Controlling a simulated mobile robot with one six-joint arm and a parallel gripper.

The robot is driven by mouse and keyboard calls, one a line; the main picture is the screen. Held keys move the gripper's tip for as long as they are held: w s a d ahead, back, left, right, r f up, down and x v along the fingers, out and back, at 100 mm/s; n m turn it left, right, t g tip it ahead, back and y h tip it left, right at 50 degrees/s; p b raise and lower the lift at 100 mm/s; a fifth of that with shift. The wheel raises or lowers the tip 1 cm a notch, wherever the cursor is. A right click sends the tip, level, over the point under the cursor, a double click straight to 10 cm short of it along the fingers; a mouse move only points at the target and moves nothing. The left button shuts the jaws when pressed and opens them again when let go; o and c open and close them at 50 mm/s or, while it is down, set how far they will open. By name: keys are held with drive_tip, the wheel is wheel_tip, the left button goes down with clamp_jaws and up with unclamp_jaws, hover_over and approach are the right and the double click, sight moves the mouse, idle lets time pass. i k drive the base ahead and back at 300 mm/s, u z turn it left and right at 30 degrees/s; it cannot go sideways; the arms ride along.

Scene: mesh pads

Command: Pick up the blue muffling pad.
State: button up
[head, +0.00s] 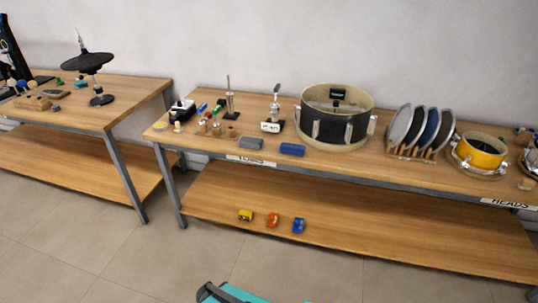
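A wooden rack (410,154) on the right part of the bench top holds several round pads standing on edge. One of them is a blue round pad (431,129), between a black pad (416,126) on its left and a dark grey pad (444,130) on its right. The pads overlap, so part of the blue one's face is hidden. A light grey pad (401,123) stands at the left end. A blue rectangular block (292,149) also lies at the bench's front edge, left of the rack. My gripper is not in view.
A large black drum (335,126) stands left of the rack and a yellow drum (482,152) close on its right. A grey block (250,143) and small tools stand further left. A teal object (235,294) shows at the bottom edge.

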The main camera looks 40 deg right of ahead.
sight(285, 148)
drive_tip(key=z, duration=0.5)
drive_tip(key=k, duration=0.15)
drive_tip(key=u, duration=2.05)
drive_tip(key=k, duration=0.25)
drive_tip(key=u, duration=1.6)
drive_tip(key=k, duration=1.55)
drive_tip(key=z, duration=0.05)
